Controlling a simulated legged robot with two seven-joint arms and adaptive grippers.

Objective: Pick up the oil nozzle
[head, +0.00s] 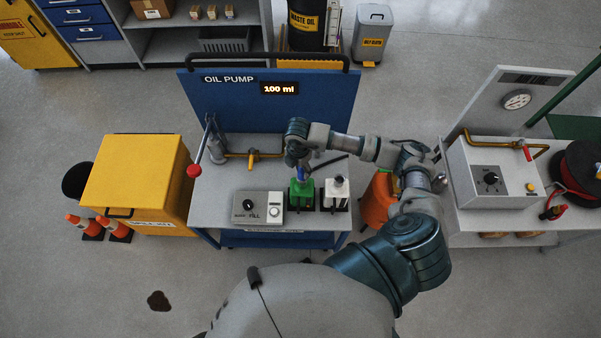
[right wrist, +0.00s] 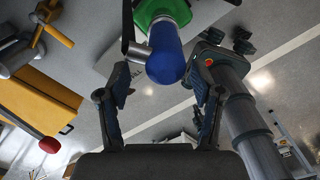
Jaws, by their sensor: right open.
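The oil nozzle (head: 302,174) shows as a blue grip standing upright in a green holder (head: 301,195) on the oil pump cart. In the right wrist view the blue grip (right wrist: 165,60) lies just ahead of my fingertips and roughly midway between them, with the green holder (right wrist: 162,12) beyond it. My right gripper (head: 299,160) is above the grip in the head view, and its own arm partly hides it. In the right wrist view my right gripper (right wrist: 162,92) is open, with nothing held. My left gripper is not in view.
A white-topped nozzle (head: 338,186) stands in a dark holder close to the right of the green one. A control box (head: 259,208) sits to the left. A red-knobbed lever (head: 194,170) and the cart's blue back panel (head: 230,105) rise around the top.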

